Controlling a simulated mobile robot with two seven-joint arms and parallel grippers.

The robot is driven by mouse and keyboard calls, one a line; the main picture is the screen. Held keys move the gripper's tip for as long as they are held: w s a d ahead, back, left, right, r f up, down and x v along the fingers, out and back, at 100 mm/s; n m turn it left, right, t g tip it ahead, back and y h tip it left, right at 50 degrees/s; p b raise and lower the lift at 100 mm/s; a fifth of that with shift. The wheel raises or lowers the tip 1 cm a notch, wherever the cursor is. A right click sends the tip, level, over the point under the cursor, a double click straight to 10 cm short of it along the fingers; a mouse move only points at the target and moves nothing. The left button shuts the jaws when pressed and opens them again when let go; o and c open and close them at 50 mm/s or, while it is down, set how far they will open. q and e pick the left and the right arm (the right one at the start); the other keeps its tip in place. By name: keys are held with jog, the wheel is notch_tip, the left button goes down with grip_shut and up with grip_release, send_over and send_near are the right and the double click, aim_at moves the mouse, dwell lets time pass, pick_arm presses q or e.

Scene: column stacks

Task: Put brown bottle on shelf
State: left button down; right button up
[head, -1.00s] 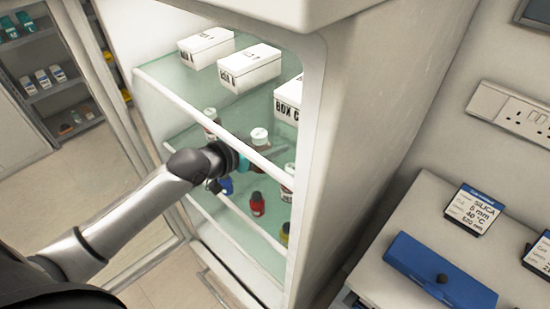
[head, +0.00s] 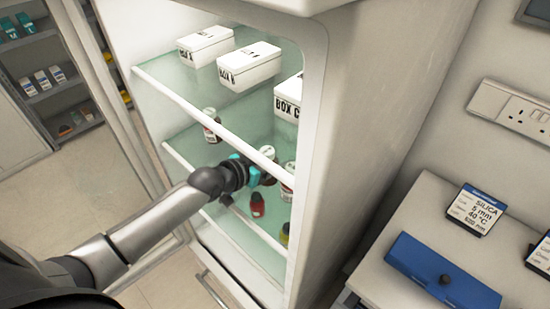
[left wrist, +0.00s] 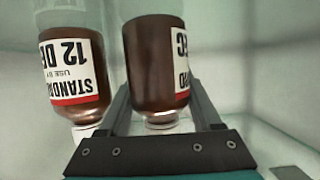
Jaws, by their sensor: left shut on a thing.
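My left gripper (head: 264,174) reaches into the open fridge and is shut on a brown bottle (head: 268,181) with a pale cap, partly hidden by the fingers. In the left wrist view the held brown bottle (left wrist: 153,62) stands between the two fingers (left wrist: 162,112), its label in white and red. A second brown bottle (left wrist: 72,72), with a white and red label, is close beside it on the left. A brown bottle (head: 211,125) stands further left on the middle glass shelf (head: 187,140). Another labelled bottle (head: 288,178) is right of the gripper. My right gripper is not in view.
White boxes (head: 249,65) stand on the upper glass shelf (head: 170,72) above. A red bottle (head: 257,205) and a yellowish bottle (head: 285,233) are on the lower shelf (head: 235,222). The fridge side wall (head: 350,120) bounds the right. The open door (head: 120,130) is left.

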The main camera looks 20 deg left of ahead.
pick_arm(q)
jog(key=shift+f, duration=0.15)
jog(key=shift+c, duration=1.8)
grip_release()
jog(key=shift+s+a+r, duration=0.1)
jog(key=shift+s+r, duration=0.05)
jog(key=shift+r, duration=0.05)
jog(key=p+v, duration=0.1)
jog(key=v, duration=1)
jog(key=shift+s+r+p, duration=0.15)
jog(key=shift+s+p, duration=0.15)
jog(key=shift+p, duration=0.05)
